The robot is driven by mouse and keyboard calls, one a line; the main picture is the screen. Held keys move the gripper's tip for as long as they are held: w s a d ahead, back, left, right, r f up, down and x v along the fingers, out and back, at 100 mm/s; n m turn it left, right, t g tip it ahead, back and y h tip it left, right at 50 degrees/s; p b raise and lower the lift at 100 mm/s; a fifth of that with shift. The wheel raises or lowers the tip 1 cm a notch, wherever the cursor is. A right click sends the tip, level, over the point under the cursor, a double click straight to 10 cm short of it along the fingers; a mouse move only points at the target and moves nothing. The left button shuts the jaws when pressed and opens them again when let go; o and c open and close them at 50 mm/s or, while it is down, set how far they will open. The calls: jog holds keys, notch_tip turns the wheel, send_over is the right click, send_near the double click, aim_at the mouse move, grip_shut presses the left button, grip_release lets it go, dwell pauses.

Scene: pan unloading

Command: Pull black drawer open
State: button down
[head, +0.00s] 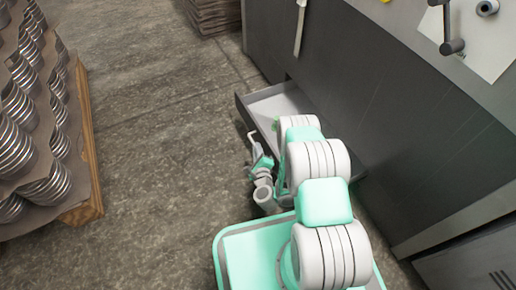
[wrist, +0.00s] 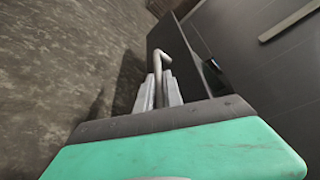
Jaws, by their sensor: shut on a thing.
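The black drawer (head: 244,112) stands pulled out from the dark cabinet in the head view, with its pale inside visible. Its front also shows in the wrist view (wrist: 158,36). A bent metal handle (wrist: 160,50) sticks out from the drawer front. My gripper (wrist: 158,88) is shut on this handle, with one finger on each side of it. In the head view my gripper (head: 257,156) is at the drawer's front, and my arm hides the drawer's right part.
The dark cabinet (head: 400,110) runs along the right. A wooden pallet (head: 88,150) with stacked metal parts stands at the left. More brown stacks (head: 213,14) are at the back. The grey floor (head: 160,140) between pallet and drawer is clear.

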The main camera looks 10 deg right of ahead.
jog(key=shift+s+a+f, duration=0.1)
dwell(0.3)
jog(key=c, duration=1.5)
grip_release()
